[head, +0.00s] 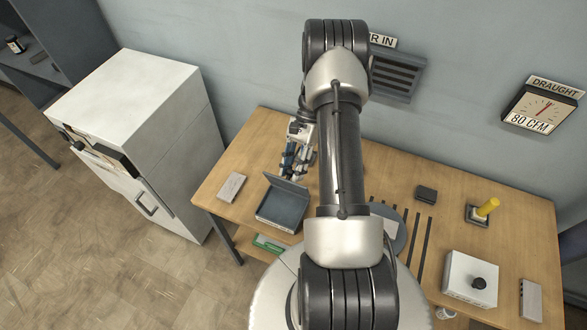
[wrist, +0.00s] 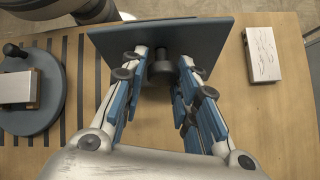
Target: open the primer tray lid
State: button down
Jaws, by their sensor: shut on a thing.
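The primer tray (head: 281,210) is a dark grey-blue box near the front left of the wooden bench, with its inside showing. Its lid (head: 287,184) stands raised along the tray's back edge. In the wrist view the lid is a blue-grey panel (wrist: 205,35) with a dark round knob (wrist: 162,71). My gripper (head: 297,160) is behind the lid in the head view. In the wrist view my gripper (wrist: 161,66) has its blue-padded fingers on both sides of the knob and is shut on it. The exact finger contact is hard to see.
A pale block (head: 232,187) lies left of the tray. A round grey plate (head: 388,225), partly hidden by my arm, and dark strips (head: 422,240) are to the right. A yellow-handled tool (head: 487,208) and a white box (head: 470,278) stand farther right. A white cabinet (head: 160,130) is left of the bench.

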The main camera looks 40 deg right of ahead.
jog(key=shift+w+d+f, duration=0.15)
jog(key=shift+w+f, duration=0.1)
jog(key=shift+f, duration=0.05)
jog(key=c, duration=1.7)
grip_release()
jog(key=o, duration=0.4)
jog(key=shift+w, duration=0.15)
jog(key=v, duration=1.2)
jog(key=shift+r, duration=0.1)
